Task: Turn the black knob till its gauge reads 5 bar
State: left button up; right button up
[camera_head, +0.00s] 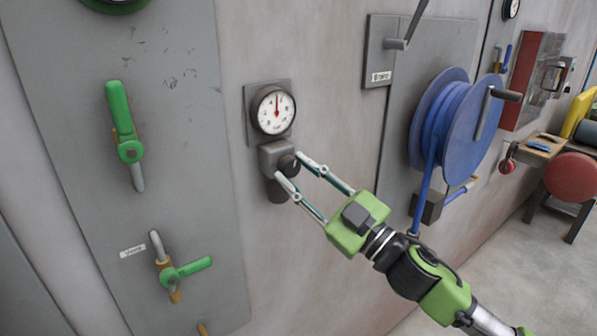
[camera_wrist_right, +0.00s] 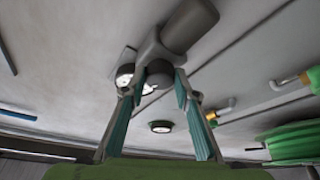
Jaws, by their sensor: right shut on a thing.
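The black knob (camera_head: 289,164) sticks out from the grey regulator body (camera_head: 274,160) on the wall. The round white gauge (camera_head: 273,110) sits just above it; its red needle points about straight up, and its numbers are too small to read. My right gripper (camera_head: 289,164) is shut on the knob, one finger on either side. My left gripper is not in view.
Green-handled valves (camera_head: 130,150) and (camera_head: 185,272) are on the grey panel to the left. A blue hose reel (camera_head: 463,125) with a crank stands out from the wall at right. A lever (camera_head: 396,44) is mounted upper right. The wall below the regulator is clear.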

jog(key=o, duration=1.1)
jog(key=v, duration=1.2)
jog(key=shift+w+f, duration=0.1)
